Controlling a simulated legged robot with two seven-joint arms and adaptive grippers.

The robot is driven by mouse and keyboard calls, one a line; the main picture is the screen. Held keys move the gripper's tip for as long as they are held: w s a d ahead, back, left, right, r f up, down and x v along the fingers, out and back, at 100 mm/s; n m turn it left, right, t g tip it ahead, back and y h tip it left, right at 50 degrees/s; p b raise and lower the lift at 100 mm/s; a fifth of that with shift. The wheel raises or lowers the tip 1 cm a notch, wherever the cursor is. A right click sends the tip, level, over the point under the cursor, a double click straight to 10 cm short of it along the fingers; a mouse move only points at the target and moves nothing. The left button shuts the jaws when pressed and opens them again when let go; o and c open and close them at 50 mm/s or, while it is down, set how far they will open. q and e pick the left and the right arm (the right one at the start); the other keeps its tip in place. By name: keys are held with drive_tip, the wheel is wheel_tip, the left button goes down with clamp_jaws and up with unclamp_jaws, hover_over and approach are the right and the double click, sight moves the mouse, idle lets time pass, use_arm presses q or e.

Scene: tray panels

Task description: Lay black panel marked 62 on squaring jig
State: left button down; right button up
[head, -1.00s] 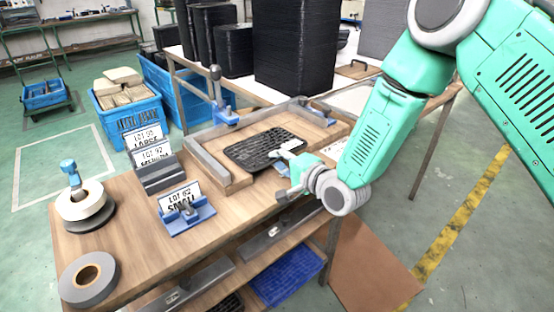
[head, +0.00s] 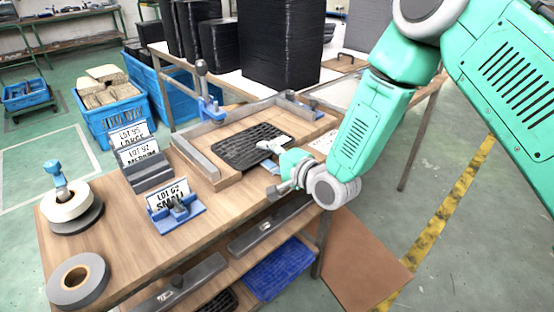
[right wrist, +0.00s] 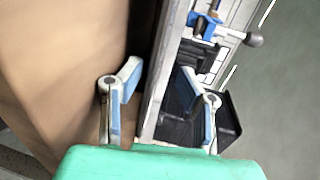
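The black panel (head: 248,150), with a ribbed grid surface, lies on the wooden bed of the squaring jig (head: 192,156) in the head view. It sits inside the metal rails, with its left end near the left rail. I cannot read any mark on it. My right gripper (head: 271,155) is at the panel's right end, partly in front of it. In the right wrist view the two blue-padded fingers (right wrist: 162,98) stand wide apart, with a grey edge and black ribbed surface between or below them. I cannot tell whether they touch. My left gripper is not in view.
A sign reading SMALL (head: 168,194) stands on a blue holder left of the jig. Tape rolls (head: 78,281) lie on the bench's left end. A blue clamp (head: 209,106) stands at the jig's back corner. Black stacks (head: 280,45) fill the table behind.

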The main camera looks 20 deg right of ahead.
drive_tip(key=v, duration=1.1)
drive_tip(key=shift+s+d, duration=0.15)
drive_tip(key=shift+f, duration=0.1)
drive_tip(key=s+f+n+g+h, duration=0.1)
drive_tip(key=s+f+n+g, duration=0.3)
drive_tip(key=s+f, duration=0.4)
drive_tip(key=s+f+n+g+h, duration=0.2)
drive_tip(key=s+f+n+g, duration=0.3)
drive_tip(key=f, duration=0.5)
drive_tip(key=s+d+f+n+g+h, duration=0.1)
drive_tip(key=s+f+n+g, duration=0.1)
drive_tip(key=s, duration=0.6)
drive_tip(key=s+d+f+n+g+h, duration=0.1)
drive_tip(key=s+d+f+n+g, duration=0.1)
drive_tip(key=s, duration=0.6)
wheel_tip(320, 180, down, 3)
drive_tip(key=shift+s+r+n+g, duration=0.15)
drive_tip(key=shift+n+g, duration=0.55)
drive_tip(key=shift+n, duration=0.1)
